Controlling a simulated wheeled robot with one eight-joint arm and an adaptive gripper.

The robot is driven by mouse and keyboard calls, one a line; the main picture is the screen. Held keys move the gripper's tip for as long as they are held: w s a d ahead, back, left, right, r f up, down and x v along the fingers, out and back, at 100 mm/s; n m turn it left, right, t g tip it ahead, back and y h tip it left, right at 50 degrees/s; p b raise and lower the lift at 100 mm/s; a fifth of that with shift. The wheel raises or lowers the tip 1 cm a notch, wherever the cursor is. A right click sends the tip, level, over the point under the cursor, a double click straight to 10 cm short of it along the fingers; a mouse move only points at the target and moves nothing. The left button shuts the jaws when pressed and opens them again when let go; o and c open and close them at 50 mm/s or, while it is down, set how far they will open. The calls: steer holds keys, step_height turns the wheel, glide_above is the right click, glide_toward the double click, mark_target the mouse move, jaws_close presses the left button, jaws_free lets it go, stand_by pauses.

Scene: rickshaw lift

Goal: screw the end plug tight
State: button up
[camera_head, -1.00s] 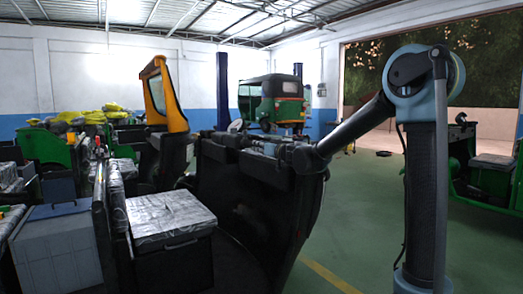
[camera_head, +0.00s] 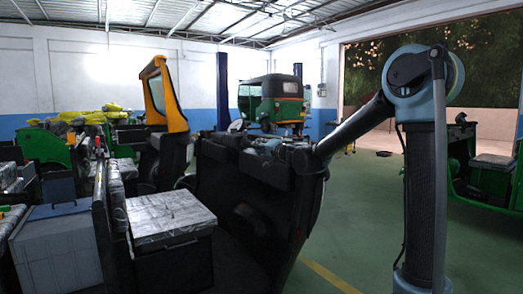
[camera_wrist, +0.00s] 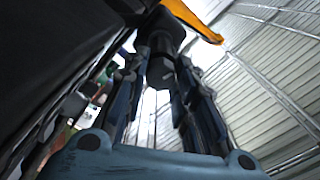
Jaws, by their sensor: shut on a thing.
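My gripper (camera_wrist: 158,82) points up the wrist view, with a dark finger on each side of a dark, faceted piece. It is shut on this piece, which looks like the end plug (camera_wrist: 161,68). The plug is in line with a dark round part (camera_wrist: 162,38) beyond it. Whether any thread shows between them I cannot tell. In the head view my arm reaches from the right to the top edge of the black rickshaw body (camera_head: 245,205). There my gripper (camera_head: 272,146) is small and dark, and the plug cannot be made out.
A box with a silvery top (camera_head: 168,215) stands left of the black body. A grey crate (camera_head: 60,250) is at the lower left. A yellow frame (camera_head: 165,95) rises behind. A green rickshaw (camera_head: 270,101) stands at the back. Green floor (camera_head: 365,215) is clear at the right.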

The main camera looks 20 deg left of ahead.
steer(key=shift+d+f+m, duration=0.1)
steer(key=shift+f+m, duration=0.05)
steer(key=shift+m, duration=3.65)
steer(key=shift+f+m, duration=0.1)
steer(key=shift+m, duration=3.7)
steer(key=o, duration=1.1)
steer(key=shift+c, duration=0.2)
steer(key=v, duration=1.2)
